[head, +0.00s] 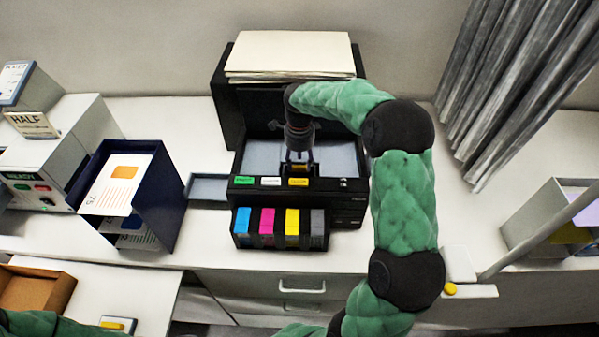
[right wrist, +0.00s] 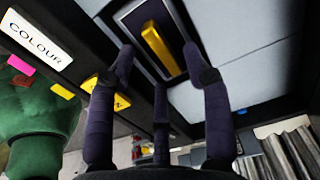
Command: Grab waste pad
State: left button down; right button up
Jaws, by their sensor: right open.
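A waste pad, a grey block with a yellow bar handle (right wrist: 160,48), sits in a dark recess of the black printer (head: 345,205). In the head view only a bit of yellow shows between my fingers. My right gripper (head: 299,160) points down over this recess. In the right wrist view its open fingers (right wrist: 163,65) are spread either side of the handle; I cannot tell whether they touch it. A similar flat piece with a yellow bar (head: 118,324) lies on the low front table. My left gripper is out of view.
Ink cartridges (head: 268,228) stand in the printer's front, and a paper stack (head: 290,55) lies on top. A navy holder with printed sheets (head: 165,200) stands left. A grey box (head: 535,218) and curtain (head: 510,80) are right.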

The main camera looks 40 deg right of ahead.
notch_tip(320, 180, down, 2)
jog(key=shift+w+f, duration=0.1)
jog(key=shift+f, duration=0.05)
grip_shut()
jog(key=shift+r, duration=0.2)
